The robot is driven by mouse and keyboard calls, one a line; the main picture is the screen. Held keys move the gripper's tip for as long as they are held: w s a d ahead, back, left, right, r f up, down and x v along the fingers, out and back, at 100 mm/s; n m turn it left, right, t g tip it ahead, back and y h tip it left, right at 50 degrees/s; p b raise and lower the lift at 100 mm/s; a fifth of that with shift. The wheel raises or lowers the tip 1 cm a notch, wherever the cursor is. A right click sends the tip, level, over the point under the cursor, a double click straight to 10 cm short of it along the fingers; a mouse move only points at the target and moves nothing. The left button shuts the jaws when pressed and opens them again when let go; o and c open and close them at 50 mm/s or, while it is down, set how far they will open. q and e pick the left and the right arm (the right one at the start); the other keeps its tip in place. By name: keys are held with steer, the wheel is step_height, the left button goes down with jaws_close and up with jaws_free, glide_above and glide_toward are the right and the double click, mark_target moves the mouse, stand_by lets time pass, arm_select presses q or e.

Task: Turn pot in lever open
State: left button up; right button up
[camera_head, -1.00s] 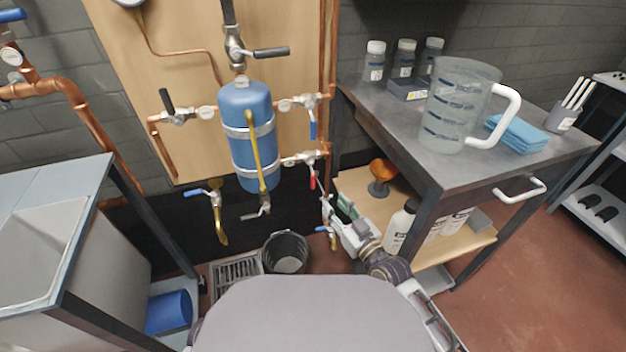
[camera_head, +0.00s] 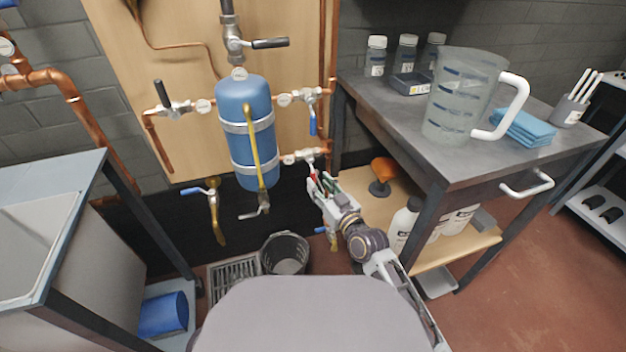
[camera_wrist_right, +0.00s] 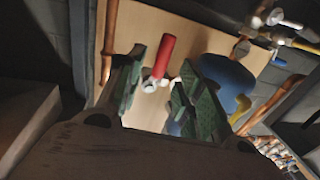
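A blue pot (camera_head: 247,130) hangs on the wooden board, with pipes and several valves around it. A small red lever (camera_head: 310,170) is on the valve of the lower right pipe; it also shows in the right wrist view (camera_wrist_right: 162,56). My right gripper (camera_head: 320,183) is just below this valve in the head view. In the right wrist view its green-padded fingers (camera_wrist_right: 157,82) are apart, with the red lever seen between their tips. Whether a finger touches the lever I cannot tell. My left gripper is not in view.
A grey table (camera_head: 480,165) with a large clear jug (camera_head: 455,110) stands to the right. A black bucket (camera_head: 286,254) is on the floor.

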mark_target(314, 179)
steer(key=shift+b+x, duration=0.75)
steer(key=shift+x, duration=1.55)
jaws_close()
